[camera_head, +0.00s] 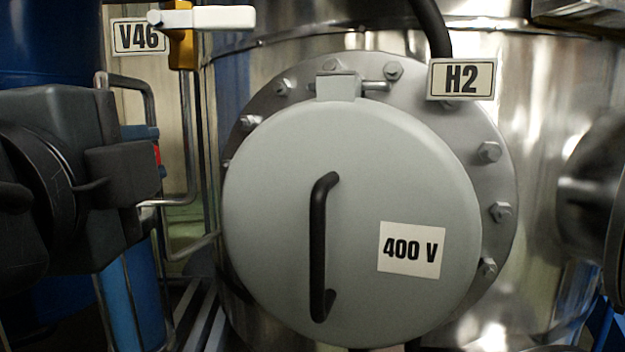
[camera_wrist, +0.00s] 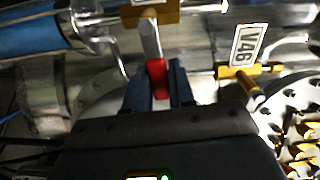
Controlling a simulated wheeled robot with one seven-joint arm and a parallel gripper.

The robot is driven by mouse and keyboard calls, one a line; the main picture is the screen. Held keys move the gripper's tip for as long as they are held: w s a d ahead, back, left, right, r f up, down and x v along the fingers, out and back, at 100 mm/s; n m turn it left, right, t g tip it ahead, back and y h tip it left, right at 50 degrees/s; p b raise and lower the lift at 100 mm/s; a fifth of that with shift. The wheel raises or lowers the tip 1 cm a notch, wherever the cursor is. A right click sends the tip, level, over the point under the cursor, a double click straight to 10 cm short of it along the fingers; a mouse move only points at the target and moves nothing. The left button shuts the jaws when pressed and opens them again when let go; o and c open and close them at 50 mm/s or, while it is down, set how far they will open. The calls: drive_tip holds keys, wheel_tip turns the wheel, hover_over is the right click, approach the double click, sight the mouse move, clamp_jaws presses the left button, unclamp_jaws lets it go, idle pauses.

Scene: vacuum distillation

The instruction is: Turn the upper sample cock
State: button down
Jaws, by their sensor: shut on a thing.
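My gripper (camera_wrist: 158,88) is shut on the red handle end (camera_wrist: 156,76) of a cock, with one dark blue finger on each side. A pale flat lever (camera_wrist: 151,42) runs from the red end to a brass body (camera_wrist: 150,18) at the top of the wrist view. In the head view my gripper (camera_head: 148,150) is at the left, seen from the side. Only a sliver of the red handle (camera_head: 157,154) shows there; the rest of this cock is hidden behind my gripper. No label on the held cock can be read.
A yellow valve with a white lever (camera_head: 205,17) stands above, beside the V46 label (camera_head: 138,37). Thin metal pipes (camera_head: 188,130) run down behind my gripper. A round grey cover (camera_head: 350,225), marked 400 V, with a black handle, fills the middle. The H2 label (camera_head: 461,79) hangs above it.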

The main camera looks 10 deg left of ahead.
drive_tip(key=shift+f+m+b, duration=0.35)
drive_tip(key=shift+m+b, duration=0.2)
drive_tip(key=shift+m, duration=0.05)
drive_tip(key=c, duration=1)
unclamp_jaws()
drive_tip(key=shift+c, duration=0.2)
drive_tip(key=shift+s, duration=0.1)
drive_tip(key=v, duration=0.7)
drive_tip(key=shift+s, duration=0.3)
drive_tip(key=shift+d, duration=0.1)
